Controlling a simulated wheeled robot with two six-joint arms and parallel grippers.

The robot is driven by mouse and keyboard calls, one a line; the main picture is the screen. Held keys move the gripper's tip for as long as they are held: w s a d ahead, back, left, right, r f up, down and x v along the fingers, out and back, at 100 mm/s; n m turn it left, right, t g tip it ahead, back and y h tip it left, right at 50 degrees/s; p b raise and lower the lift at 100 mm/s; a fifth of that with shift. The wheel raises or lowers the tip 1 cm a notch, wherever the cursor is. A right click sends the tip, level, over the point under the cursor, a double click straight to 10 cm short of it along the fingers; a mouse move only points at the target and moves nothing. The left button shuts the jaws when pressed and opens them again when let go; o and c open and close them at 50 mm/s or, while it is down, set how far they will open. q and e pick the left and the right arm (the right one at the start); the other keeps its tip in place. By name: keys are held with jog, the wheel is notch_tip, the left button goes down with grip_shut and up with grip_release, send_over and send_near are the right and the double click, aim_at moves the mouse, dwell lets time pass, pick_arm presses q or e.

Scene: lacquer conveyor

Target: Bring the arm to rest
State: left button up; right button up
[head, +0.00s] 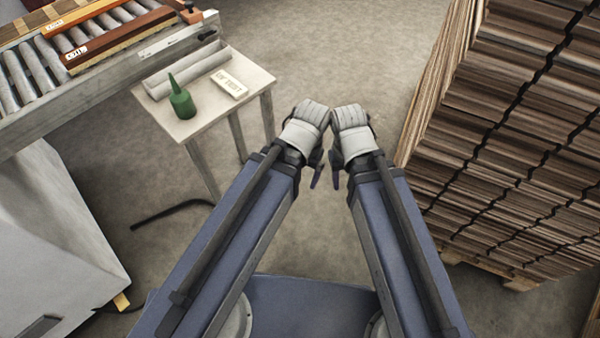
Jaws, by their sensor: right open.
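Both my arms are folded in front of my body, with their wrists side by side at the middle of the head view. My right gripper (337,172) is mostly hidden under its wrist, with a dark finger showing below it; it is open, and I see nothing held in it. My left gripper (317,173) is close beside it, also mostly hidden, with one dark fingertip showing. I cannot tell whether the left one is open or shut. A narrow gap of floor separates the two grippers.
Tall wood stacks (500,150) stand on a pallet at right. Floor ahead is clear.

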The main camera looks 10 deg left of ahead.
jog(key=shift+r, duration=0.1)
notch_tip(320, 180, up, 11)
jog(key=p, duration=1.1)
dwell(0.3)
